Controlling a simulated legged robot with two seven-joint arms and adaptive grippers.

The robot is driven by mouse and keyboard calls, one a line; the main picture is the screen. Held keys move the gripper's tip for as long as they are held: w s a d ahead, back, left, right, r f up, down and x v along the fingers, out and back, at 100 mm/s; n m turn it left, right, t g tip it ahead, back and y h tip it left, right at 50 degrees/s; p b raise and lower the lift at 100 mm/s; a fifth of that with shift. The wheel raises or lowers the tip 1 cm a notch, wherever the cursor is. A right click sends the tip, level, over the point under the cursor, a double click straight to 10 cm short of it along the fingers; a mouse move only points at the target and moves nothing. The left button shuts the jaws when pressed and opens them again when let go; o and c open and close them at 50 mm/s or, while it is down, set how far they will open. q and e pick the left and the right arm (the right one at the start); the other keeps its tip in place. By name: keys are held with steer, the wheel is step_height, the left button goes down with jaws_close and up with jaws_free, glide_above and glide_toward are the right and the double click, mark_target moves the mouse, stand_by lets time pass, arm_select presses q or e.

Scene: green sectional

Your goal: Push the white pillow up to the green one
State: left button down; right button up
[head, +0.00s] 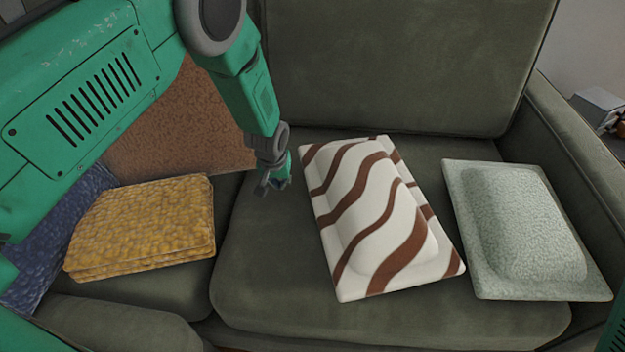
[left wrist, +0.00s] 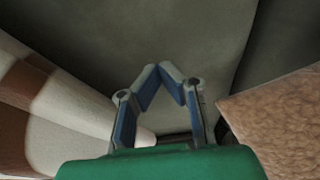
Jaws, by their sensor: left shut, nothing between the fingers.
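The white pillow (head: 375,220) with brown wavy stripes lies on the middle seat of the sofa, slightly turned. The pale green pillow (head: 525,230) lies flat to its right, with a narrow gap of seat between them. My left gripper (head: 272,186) is shut and empty, left of the white pillow's upper left corner and apart from it. In the left wrist view, the closed fingers (left wrist: 172,72) point at the sofa, with the white pillow (left wrist: 55,115) at the left. My right gripper is not in view.
The green sofa seat (head: 265,260) is clear left of the white pillow. A yellow cushion (head: 145,225), a blue cushion (head: 50,240) and a brown cushion (head: 180,130) are at the left. The sofa backrest (head: 400,60) rises behind; the armrest (head: 585,170) bounds the right.

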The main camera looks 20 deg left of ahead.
arm_select(q)
steer(key=shift+r, duration=0.1)
step_height(320, 180, up, 14)
steer(key=p, duration=1.1)
stand_by(0.4)
steer(key=s+f+m, duration=0.1)
steer(key=s+f, duration=0.5)
steer(key=s, duration=0.5)
steer(key=s+d+r+m+g, duration=0.1)
steer(key=s+m+g, duration=0.1)
steer(key=s, duration=2.4)
steer(key=shift+r+m+h, duration=0.15)
steer(key=shift+m+h, duration=0.15)
